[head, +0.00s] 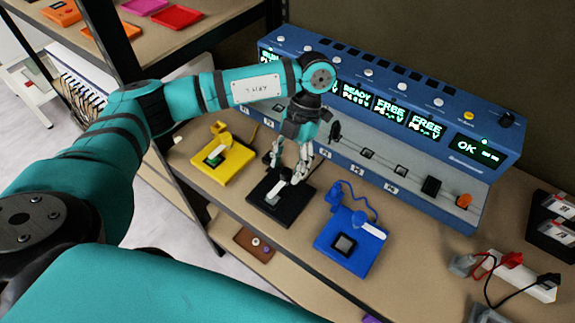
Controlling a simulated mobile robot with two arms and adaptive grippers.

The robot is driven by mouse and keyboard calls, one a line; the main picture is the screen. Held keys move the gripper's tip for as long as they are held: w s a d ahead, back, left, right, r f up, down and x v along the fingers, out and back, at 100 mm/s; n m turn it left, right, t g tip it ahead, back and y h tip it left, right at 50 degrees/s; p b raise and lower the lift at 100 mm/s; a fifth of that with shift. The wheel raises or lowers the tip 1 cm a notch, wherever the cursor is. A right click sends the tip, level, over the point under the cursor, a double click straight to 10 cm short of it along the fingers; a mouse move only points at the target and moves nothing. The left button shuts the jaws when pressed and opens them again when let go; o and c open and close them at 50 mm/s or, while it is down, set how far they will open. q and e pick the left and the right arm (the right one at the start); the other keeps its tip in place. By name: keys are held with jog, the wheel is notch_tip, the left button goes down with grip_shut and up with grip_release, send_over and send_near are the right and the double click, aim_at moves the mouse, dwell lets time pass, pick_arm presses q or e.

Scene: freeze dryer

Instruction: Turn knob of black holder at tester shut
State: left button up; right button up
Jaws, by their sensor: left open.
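The black holder (292,213) lies on the bench in front of the blue tester (482,132), between a yellow holder (233,163) and a blue holder (365,263). A small light-coloured piece shows on the black holder's top. My left gripper (287,172) points down at the far part of the black holder, with its fingers open. The fingers hide the knob, so I cannot tell its position or whether they touch it. The tester's lit displays include READY, FREE and OK. My right gripper is not in view.
A white power strip (520,277) with red and black plugs lies at the right, near black boxes (552,225). A dark shelf post stands left of the bench. A brown item (254,243) lies on the lower shelf. Bare bench shows right of the blue holder.

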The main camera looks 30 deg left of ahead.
pick_arm(q)
jog(key=v, duration=1.1)
